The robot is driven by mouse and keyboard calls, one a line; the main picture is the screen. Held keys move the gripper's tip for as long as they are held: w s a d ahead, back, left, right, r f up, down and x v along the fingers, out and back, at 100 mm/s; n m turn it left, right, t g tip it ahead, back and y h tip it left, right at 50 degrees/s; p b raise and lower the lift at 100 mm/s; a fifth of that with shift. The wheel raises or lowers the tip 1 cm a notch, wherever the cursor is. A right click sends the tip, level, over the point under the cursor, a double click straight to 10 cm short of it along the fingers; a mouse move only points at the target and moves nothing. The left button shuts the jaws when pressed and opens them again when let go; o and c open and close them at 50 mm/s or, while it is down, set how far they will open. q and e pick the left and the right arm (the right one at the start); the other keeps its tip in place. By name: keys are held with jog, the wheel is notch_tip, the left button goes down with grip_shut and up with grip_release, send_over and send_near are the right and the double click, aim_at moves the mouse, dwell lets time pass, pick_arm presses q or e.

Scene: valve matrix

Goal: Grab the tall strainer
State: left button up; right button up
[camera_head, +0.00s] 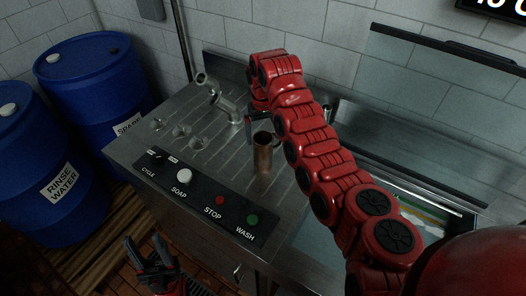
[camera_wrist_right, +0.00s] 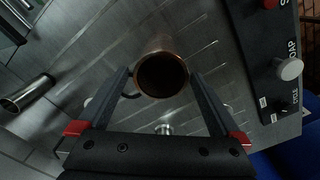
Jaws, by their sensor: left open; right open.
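The tall strainer looks like a copper-brown upright cylinder (camera_head: 263,156) with an open top, standing on the steel counter. In the right wrist view its round rim and dark inside (camera_wrist_right: 162,76) face the camera. My right gripper (camera_head: 262,127) is open over the cylinder's top, partly hidden by my arm. In the wrist view its two dark fingers (camera_wrist_right: 162,90) lie on either side of the cylinder, with gaps showing. My left gripper (camera_head: 150,252) is open and empty, low in front of the counter.
A metal tap (camera_head: 228,106) stands left of the cylinder. A panel with knobs and buttons (camera_head: 200,197) runs along the counter's front. Blue barrels (camera_head: 90,80) stand at the left.

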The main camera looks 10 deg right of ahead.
aim_at(263, 143)
notch_tip(263, 143, down, 4)
jog(key=p, duration=0.3)
jog(key=shift+w+f, duration=0.1)
jog(key=shift+f, duration=0.5)
jog(key=c, duration=1.3)
